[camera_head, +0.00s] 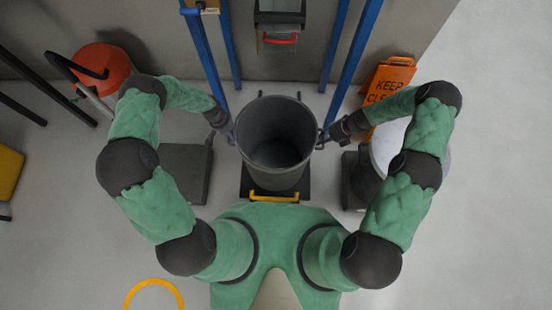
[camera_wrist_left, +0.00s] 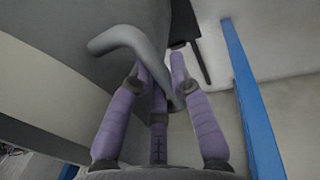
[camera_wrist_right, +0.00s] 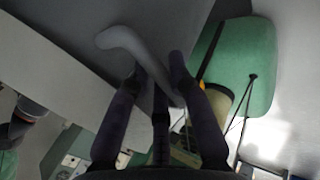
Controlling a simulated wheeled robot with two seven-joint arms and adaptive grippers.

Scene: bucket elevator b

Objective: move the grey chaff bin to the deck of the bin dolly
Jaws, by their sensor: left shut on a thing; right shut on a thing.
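The grey chaff bin (camera_head: 276,179) is an open, empty-looking round bin, upright in front of my body in the head view. My left gripper (camera_head: 231,134) is shut on its left side handle (camera_wrist_left: 138,42). My right gripper (camera_head: 325,138) is shut on its right side handle (camera_wrist_right: 138,45). A dark flat deck (camera_head: 247,184) with a yellow bar (camera_head: 274,197) shows below the bin and looks like the bin dolly. The bin hides most of it. I cannot tell whether the bin touches the deck.
Blue posts (camera_head: 355,58) and a hopper with a red handle (camera_head: 280,38) stand behind. Dark blocks are at left (camera_head: 185,172) and right (camera_head: 355,182). An orange sign (camera_head: 388,78) and a white round thing (camera_head: 388,146) are at right. A red-orange drum (camera_head: 100,65) is at left.

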